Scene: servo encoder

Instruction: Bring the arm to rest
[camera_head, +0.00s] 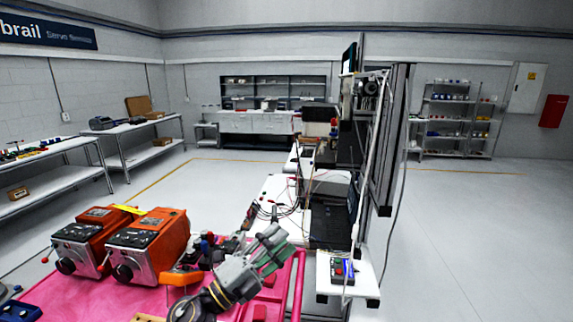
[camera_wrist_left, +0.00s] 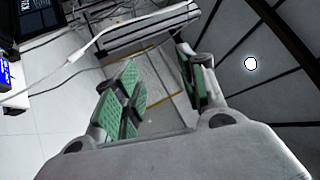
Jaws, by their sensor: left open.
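My left gripper (camera_head: 272,247) reaches in over the pink table top (camera_head: 50,296) in the head view, its green-padded fingers pointing up and to the right. In the left wrist view the two green-padded fingers of this gripper (camera_wrist_left: 160,88) stand apart with nothing between them. My right gripper is in neither view.
Two orange machines (camera_head: 150,243) stand on the pink table left of my arm. A small white shelf (camera_head: 366,292) with a blue-screened device (camera_head: 342,270) juts out to the right. A bench (camera_head: 274,190) with wires stands ahead. The floor (camera_head: 455,240) at right is clear.

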